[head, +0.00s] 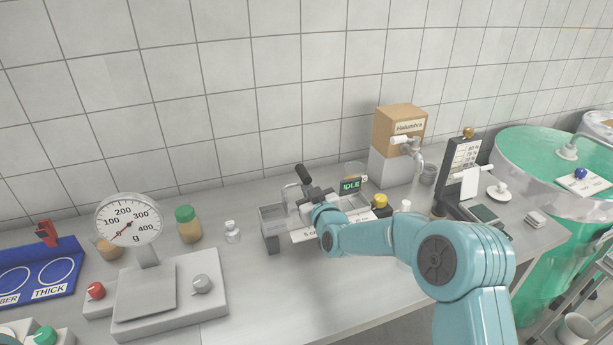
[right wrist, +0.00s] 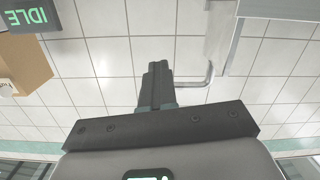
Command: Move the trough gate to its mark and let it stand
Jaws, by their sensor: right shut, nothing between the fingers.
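The grey metal trough (head: 272,222) stands at mid bench, left of my right gripper (head: 311,194). A lever with a black grip (head: 303,173) and a bent metal rod (head: 291,189) rise behind the gripper; I cannot tell which part is the gate or where its mark is. In the right wrist view my right gripper (right wrist: 157,80) has its fingers together with nothing between them. The bent rod (right wrist: 205,76) shows just right of the fingertips; contact is unclear. My arm hides part of the trough area. My left gripper is not in view.
A display reading IDLE (head: 351,185) and a yellow button (head: 380,200) are right of the gripper. A brown box (head: 398,125) with a tap is behind. A dial scale (head: 145,285), green-lidded jar (head: 188,224) and small bottle (head: 232,231) stand left. The front bench (head: 280,290) is clear.

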